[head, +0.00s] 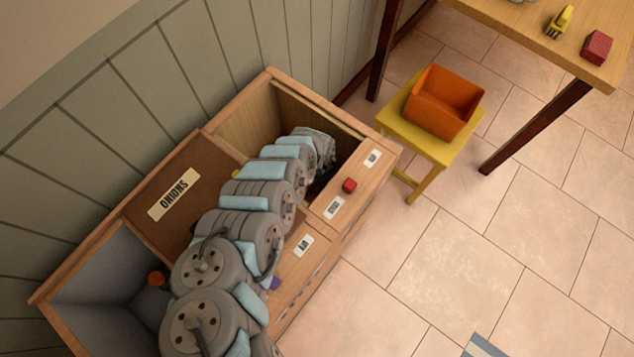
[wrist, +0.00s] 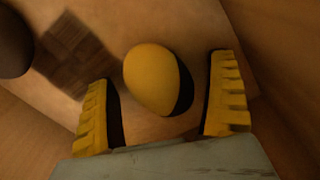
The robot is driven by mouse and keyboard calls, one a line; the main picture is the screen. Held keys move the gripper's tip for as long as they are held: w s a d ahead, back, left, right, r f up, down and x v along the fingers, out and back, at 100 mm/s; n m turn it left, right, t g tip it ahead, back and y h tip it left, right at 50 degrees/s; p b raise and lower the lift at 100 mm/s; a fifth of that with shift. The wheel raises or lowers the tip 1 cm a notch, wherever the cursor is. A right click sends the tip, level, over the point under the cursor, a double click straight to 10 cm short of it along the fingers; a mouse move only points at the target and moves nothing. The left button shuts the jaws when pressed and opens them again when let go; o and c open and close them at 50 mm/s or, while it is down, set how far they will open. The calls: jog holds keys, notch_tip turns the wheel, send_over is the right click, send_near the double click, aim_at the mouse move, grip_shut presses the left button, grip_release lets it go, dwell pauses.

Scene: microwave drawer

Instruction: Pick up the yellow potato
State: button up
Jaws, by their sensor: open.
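The yellow potato (wrist: 152,79) shows in the wrist view as a smooth rounded yellow shape on a brown wooden surface. My gripper (wrist: 164,104) is open, with one yellow ridged finger to the left of the potato and one to the right. The potato lies between and slightly beyond the fingers, and neither finger appears to touch it. In the head view my arm reaches into the open wooden compartment at the back of the cabinet (head: 232,130). My fingertips and the potato are hidden there by the arm and the compartment wall.
Wooden walls rise close on both sides in the wrist view, with a dark round thing (wrist: 14,44) at the upper left. An orange bin (head: 446,101) stands on a yellow stool (head: 414,148) beside a table (head: 538,32).

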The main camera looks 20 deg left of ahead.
aim_at(309, 194)
jog(key=c, duration=1.4)
jog(key=shift+r, duration=0.2)
jog(key=shift+r+p, duration=0.75)
jog(key=shift+s+a+f, duration=0.1)
jog(key=shift+s, duration=0.15)
jog(key=s+p, duration=0.1)
jog(key=s+a+p, duration=0.1)
jog(key=s, duration=0.1)
jog(key=shift+s, duration=0.3)
notch_tip(309, 194, up, 14)
jog(key=p, duration=0.6)
jog(key=shift+w+f, duration=0.15)
jog(key=shift+f, duration=0.1)
